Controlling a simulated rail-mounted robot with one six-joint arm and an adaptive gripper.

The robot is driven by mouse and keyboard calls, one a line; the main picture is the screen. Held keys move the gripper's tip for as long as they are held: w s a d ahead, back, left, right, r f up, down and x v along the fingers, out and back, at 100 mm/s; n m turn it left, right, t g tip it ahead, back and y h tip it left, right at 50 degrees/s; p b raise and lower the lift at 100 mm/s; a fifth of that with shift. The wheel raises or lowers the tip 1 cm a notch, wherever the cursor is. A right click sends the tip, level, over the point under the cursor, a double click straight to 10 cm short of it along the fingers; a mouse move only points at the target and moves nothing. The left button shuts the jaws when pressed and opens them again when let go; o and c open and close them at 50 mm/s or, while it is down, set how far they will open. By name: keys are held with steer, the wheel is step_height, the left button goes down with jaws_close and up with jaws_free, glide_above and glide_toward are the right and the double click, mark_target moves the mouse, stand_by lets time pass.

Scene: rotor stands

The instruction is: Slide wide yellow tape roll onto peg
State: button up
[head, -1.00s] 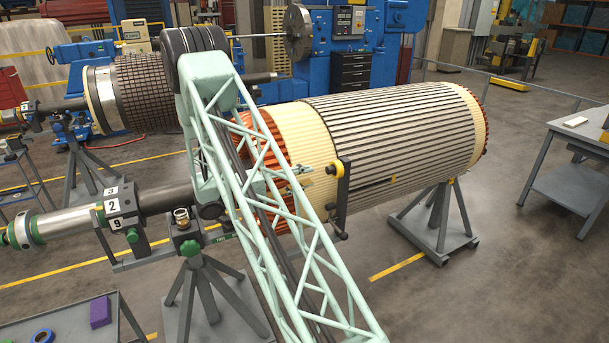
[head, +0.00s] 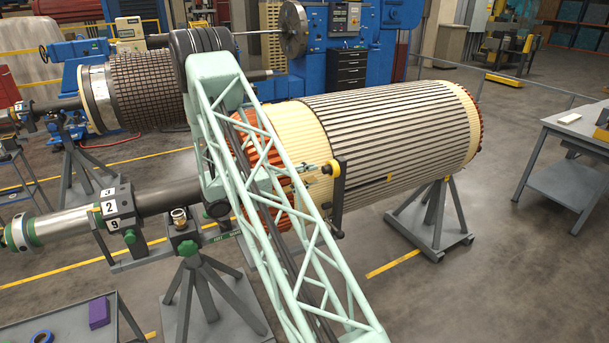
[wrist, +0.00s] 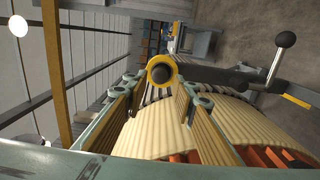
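The wide yellow tape roll (wrist: 153,66) shows in the wrist view as a yellow ring around the dark round end of a peg (wrist: 163,72). The peg is on a dark bracket arm (wrist: 215,76). In the head view the roll (head: 334,168) is at the top of the upright dark bracket (head: 338,205), beside the large rotor. My gripper (wrist: 158,97) points at the roll, with its two fingers open and apart. The roll lies beyond the fingertips, with a gap on each side. In the head view my gripper (head: 305,169) is just left of the roll.
The large ribbed rotor (head: 400,130) lies close behind the bracket, on grey stands. A ball-ended handle (wrist: 286,40) sticks out from the bracket.

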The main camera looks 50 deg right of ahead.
mark_target(323, 170)
steer(key=shift+p+x, duration=0.3)
steer(key=shift+x, duration=0.5)
steer(key=shift+b, duration=0.6)
steer(key=shift+b+x, duration=1.25)
steer(key=shift+x, duration=1.15)
steer(key=shift+w+a, duration=0.1)
steer(key=shift+a, duration=0.15)
steer(key=b+v, duration=0.3)
steer(key=v, duration=0.3)
steer(key=shift+w+a, duration=0.2)
steer(key=shift+a, duration=0.1)
stand_by(1.0)
stand_by(0.6)
